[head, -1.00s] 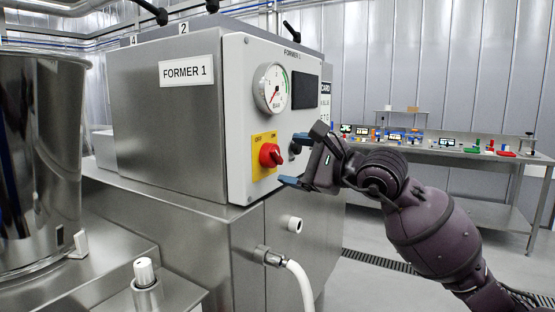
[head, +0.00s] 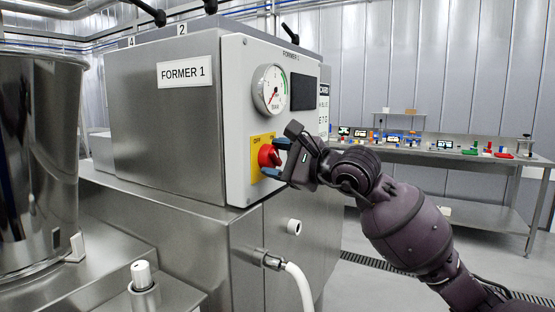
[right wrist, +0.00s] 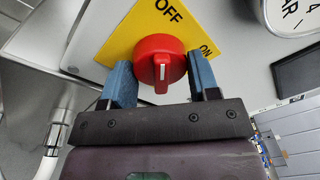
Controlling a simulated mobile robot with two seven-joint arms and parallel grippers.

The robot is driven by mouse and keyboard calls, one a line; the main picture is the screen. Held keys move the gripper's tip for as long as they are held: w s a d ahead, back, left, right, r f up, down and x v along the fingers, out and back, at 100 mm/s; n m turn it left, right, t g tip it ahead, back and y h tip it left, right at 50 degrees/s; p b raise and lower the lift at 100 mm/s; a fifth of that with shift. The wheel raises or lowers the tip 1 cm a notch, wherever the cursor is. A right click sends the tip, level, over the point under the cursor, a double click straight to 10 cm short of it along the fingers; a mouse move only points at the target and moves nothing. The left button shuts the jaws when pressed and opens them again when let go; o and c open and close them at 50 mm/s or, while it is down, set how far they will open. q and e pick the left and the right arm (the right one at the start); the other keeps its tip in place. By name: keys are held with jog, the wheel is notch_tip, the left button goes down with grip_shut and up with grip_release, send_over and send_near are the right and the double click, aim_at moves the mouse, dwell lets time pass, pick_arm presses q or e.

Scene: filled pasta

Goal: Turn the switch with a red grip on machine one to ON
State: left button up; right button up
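The switch with a red grip (head: 264,155) sits on a yellow plate (head: 257,140) on the front panel of machine one (head: 160,130), labelled FORMER 1. In the right wrist view the red grip (right wrist: 148,50) carries a white mark, with OFF and ON on the plate (right wrist: 124,42) behind it. I cannot tell which word the mark points to. My right gripper (head: 275,158) is open at the switch. In the right wrist view its blue fingers (right wrist: 161,77) stand one on each side of the red grip, close to its edges. My left gripper is not in view.
A pressure gauge (head: 270,90) and a dark display (head: 303,92) are above the switch. A white hose (head: 300,285) joins the machine below. A steel vessel (head: 40,150) stands at left. A bench (head: 450,160) with several small items stands behind my right arm.

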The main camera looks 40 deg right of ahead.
jog(key=shift+c, duration=1.1)
